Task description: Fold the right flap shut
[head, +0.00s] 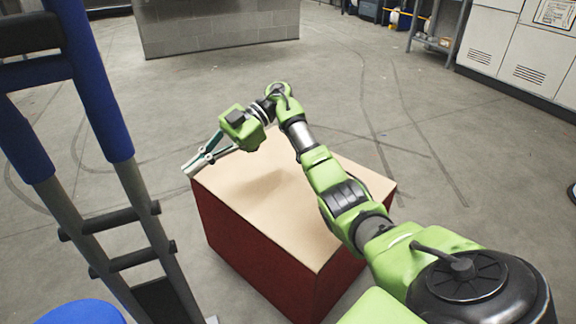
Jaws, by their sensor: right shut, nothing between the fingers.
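A box-like block (225,225) with dark red sides and a flat tan top (262,195) stands on the floor in the middle of the head view. No separate flap or seam shows on the top, so I cannot tell a right flap from the rest. My right arm reaches across the box from the lower right and hides part of its right and far side. My right gripper (192,167) is shut and empty at the top's far left corner. I cannot tell whether its tips touch the surface. My left gripper is not in view.
A blue and grey frame with dark rungs (108,215) stands close on the left. A grey block wall (220,32) is at the back, and white cabinets (520,50) and a metal rack (436,35) are at the back right. The concrete floor around the box is mostly clear.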

